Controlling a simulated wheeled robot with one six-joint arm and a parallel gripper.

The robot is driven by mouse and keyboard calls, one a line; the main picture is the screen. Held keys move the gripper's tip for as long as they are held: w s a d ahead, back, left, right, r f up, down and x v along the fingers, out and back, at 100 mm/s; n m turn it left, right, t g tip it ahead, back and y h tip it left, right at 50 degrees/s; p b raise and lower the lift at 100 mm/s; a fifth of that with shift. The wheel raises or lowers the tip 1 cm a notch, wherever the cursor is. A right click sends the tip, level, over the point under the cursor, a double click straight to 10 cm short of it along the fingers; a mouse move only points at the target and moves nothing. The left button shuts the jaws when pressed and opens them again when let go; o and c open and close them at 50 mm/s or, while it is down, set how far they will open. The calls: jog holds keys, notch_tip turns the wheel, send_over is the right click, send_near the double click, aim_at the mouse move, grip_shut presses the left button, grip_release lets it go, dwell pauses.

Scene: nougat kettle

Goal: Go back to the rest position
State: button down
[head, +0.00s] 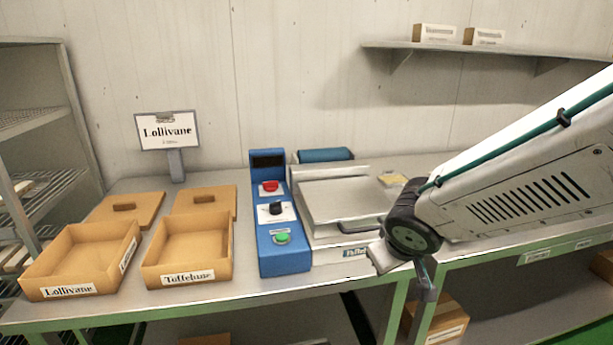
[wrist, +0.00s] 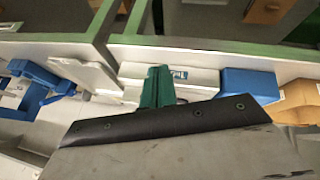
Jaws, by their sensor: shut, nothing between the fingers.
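My gripper (head: 427,284) hangs at the end of my arm on the right of the head view, in front of the table's front edge. In the wrist view its green fingers (wrist: 157,88) are together, with nothing seen between them. My arm reaches in from the right and hides part of the table behind it.
A blue control box (head: 283,215) with red and green buttons stands beside a grey lidded machine (head: 345,205). Trays labelled Lollivane (head: 75,262) and Toffelune (head: 188,252) are on the left, lids behind. A Lollivane sign (head: 167,131) stands behind. A wall shelf (head: 480,48) holds boxes.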

jog(key=s+d+r+m+g, duration=0.2)
jog(key=s+d+r, duration=0.1)
jog(key=s, duration=0.7)
jog(key=s+d+r+m+g+y, duration=0.1)
jog(key=s+d+r+g, duration=0.1)
jog(key=s+r, duration=0.4)
jog(key=s+d, duration=0.1)
jog(key=s, duration=0.4)
jog(key=shift+d+m+g, duration=0.25)
jog(key=shift+m+g, duration=0.15)
